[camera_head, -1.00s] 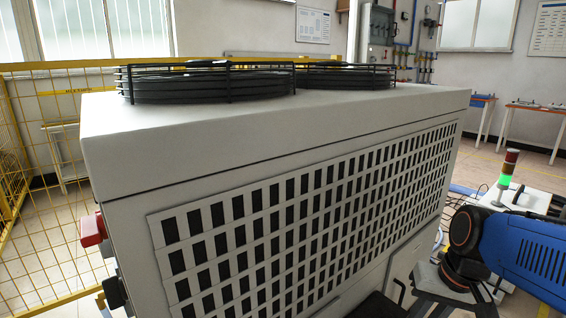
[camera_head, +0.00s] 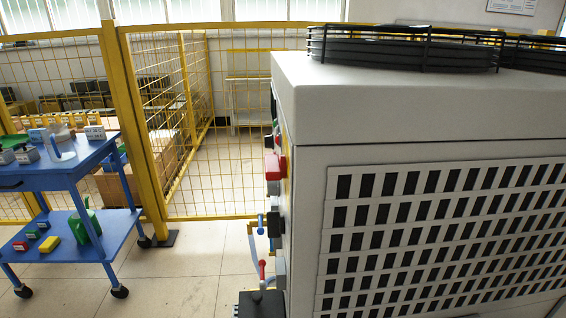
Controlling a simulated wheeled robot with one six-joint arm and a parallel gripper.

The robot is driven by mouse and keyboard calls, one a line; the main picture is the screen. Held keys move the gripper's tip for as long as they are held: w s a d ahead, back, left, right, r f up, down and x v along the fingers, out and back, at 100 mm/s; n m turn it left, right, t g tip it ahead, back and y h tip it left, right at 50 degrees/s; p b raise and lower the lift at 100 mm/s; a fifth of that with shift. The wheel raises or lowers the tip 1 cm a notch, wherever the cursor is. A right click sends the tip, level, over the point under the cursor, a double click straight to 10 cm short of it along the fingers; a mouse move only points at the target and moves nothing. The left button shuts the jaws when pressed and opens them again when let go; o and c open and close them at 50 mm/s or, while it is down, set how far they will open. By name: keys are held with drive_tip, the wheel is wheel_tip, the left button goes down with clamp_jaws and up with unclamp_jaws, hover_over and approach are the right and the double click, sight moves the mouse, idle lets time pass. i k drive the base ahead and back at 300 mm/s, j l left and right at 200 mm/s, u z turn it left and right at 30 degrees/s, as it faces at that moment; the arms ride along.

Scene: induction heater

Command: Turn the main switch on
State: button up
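A large light-grey cabinet (camera_head: 400,122) with a slotted side grille fills the right of the view. A red block-like part (camera_head: 275,167) sticks out from its left-hand face, near the top. This face is seen almost edge-on, so I cannot tell whether the red part is the main switch or what position it is in. Dark knobs or fittings (camera_head: 274,224) sit below it on the same face. My gripper is not in view.
A blue two-shelf cart (camera_head: 62,172) with small boxes stands at the left. A yellow mesh fence (camera_head: 160,130) runs behind. Small red-handled and blue-handled fittings (camera_head: 262,268) protrude low beside the cabinet. Tiled floor (camera_head: 195,275) between cart and cabinet is clear.

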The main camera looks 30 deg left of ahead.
sight(275, 165)
drive_tip(key=u, duration=1.55)
drive_tip(key=j+u, duration=0.1)
drive_tip(key=j, duration=0.5)
drive_tip(key=i, duration=0.05)
